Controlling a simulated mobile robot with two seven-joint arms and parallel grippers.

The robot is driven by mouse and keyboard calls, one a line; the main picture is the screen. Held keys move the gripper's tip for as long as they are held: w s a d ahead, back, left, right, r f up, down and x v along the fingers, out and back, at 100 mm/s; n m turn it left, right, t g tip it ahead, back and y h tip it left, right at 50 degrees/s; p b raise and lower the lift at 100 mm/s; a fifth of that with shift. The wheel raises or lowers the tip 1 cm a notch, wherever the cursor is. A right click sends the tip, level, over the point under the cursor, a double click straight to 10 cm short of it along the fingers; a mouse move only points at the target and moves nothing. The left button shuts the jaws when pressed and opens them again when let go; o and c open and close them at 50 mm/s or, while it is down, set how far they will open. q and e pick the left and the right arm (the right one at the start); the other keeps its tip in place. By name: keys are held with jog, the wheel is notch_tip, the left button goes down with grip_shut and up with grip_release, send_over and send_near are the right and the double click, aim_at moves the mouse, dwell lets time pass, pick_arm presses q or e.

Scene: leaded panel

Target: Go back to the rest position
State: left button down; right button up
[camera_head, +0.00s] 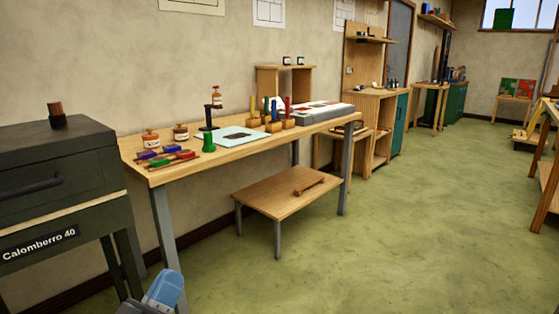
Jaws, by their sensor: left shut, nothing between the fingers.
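My left gripper (160,292) shows at the bottom left edge of the head view, low over the floor in front of the workbench (235,152). Only a blue and grey part of it is in the frame. It is shut, with nothing held, and it stands apart from the bench and everything on it. My right gripper is out of view.
A dark green kiln-like box (50,180) labelled "Calomberro 40" stands close at the left. The workbench carries coloured blocks, jars and tools. A low wooden table (270,195) stands under it. Shelving (545,170) is at the right edge. The green floor (400,220) between is clear.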

pick_arm(q)
jog(key=s+d+f+m+g+h, duration=0.2)
jog(key=s+d+f+m+g, duration=0.3)
jog(key=s+d+f, duration=0.45)
jog(key=s+a+r+n+g+y+p, duration=0.1)
jog(key=s+a+r+g+y+p, duration=0.3)
jog(key=p, duration=3.4)
jog(key=a+r+g+y, duration=0.2)
jog(key=a+r+g, duration=0.1)
jog(key=a, duration=0.2)
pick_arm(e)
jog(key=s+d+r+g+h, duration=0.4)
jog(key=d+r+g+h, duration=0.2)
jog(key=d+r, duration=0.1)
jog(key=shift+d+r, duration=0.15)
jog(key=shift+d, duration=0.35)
pick_arm(q)
jog(key=shift+s, duration=0.1)
